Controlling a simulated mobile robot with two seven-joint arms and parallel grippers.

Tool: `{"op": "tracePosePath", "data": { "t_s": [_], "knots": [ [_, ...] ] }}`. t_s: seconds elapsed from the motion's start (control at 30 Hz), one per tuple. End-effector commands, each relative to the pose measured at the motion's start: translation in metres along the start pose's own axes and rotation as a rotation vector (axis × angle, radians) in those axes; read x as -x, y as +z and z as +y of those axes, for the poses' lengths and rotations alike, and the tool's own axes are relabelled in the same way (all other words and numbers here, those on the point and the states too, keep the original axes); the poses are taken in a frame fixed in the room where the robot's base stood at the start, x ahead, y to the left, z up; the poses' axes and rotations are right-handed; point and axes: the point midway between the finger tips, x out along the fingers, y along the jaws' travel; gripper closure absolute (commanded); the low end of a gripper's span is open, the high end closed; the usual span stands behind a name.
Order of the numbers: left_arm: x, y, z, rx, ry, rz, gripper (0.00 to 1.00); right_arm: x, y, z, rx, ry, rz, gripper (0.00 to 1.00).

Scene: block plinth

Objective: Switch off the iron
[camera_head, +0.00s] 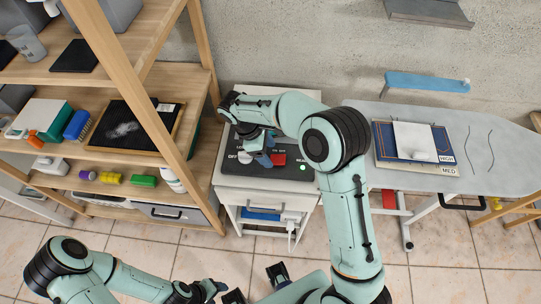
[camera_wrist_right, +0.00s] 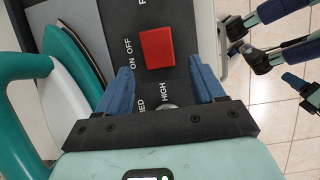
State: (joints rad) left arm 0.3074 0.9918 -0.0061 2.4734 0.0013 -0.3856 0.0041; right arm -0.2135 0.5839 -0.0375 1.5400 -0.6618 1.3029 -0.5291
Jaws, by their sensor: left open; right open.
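The iron (camera_wrist_right: 60,85), with a teal handle and white body, shows at the left edge of the right wrist view, partly cut off. Beside it is a dark control panel (camera_wrist_right: 118,18) with a square red switch (camera_wrist_right: 156,48) next to the words ON and OFF. A round knob near MED and HIGH is partly hidden by my right gripper (camera_wrist_right: 161,66). That gripper is open, its blue fingers on either side of the red switch's lower end; contact cannot be told. In the head view the panel tops a white cabinet (camera_head: 230,190). My left gripper (camera_head: 216,289) is open, low and away from it.
A wooden shelf unit (camera_head: 140,60) with boxes and coloured items stands left of the cabinet. An ironing board (camera_head: 490,170) on the right carries stacked pads marked HIGH and MED. Tiled floor (camera_head: 430,280) is clear in front.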

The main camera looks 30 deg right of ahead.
Motion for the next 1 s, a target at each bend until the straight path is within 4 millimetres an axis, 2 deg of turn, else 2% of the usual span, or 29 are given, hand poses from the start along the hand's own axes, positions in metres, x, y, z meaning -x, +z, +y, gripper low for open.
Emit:
{"op": "tracePosePath", "data": {
  "t_s": [0.03,0.2,0.53,0.57,0.7,0.73,0.87,1.0],
  "knots": [
    [-0.002,0.0,-0.001,0.0,0.0,-0.001,0.41,-0.009,0.0,0.0,0.0,-0.002,-0.002,0.32],
    [-0.003,0.001,-0.001,0.0,0.0,-0.001,0.41,-0.024,0.0,0.0,0.0,-0.001,0.0,0.32],
    [-0.003,0.001,-0.001,0.0,0.0,-0.001,0.41,-0.027,0.0,0.0,0.0,0.0,0.0,0.32],
    [-0.003,0.001,-0.001,0.0,0.0,-0.001,0.41,-0.027,0.0,0.0,0.0,0.0,0.0,0.35],
    [-0.003,0.001,-0.001,0.0,0.0,-0.001,0.41,-0.027,0.0,0.0,0.0,0.0,0.0,0.81],
    [-0.003,0.001,-0.001,0.0,0.0,-0.001,0.41,-0.027,0.0,0.0,0.0,0.0,0.0,0.88],
    [-0.004,0.001,-0.002,0.0,-0.001,-0.002,0.41,-0.027,0.001,0.0,-0.001,-0.001,0.006,0.88],
    [-0.011,0.003,-0.005,0.002,-0.002,-0.006,0.41,-0.028,0.004,0.0,-0.004,-0.001,0.086,0.88]
  ]
}}
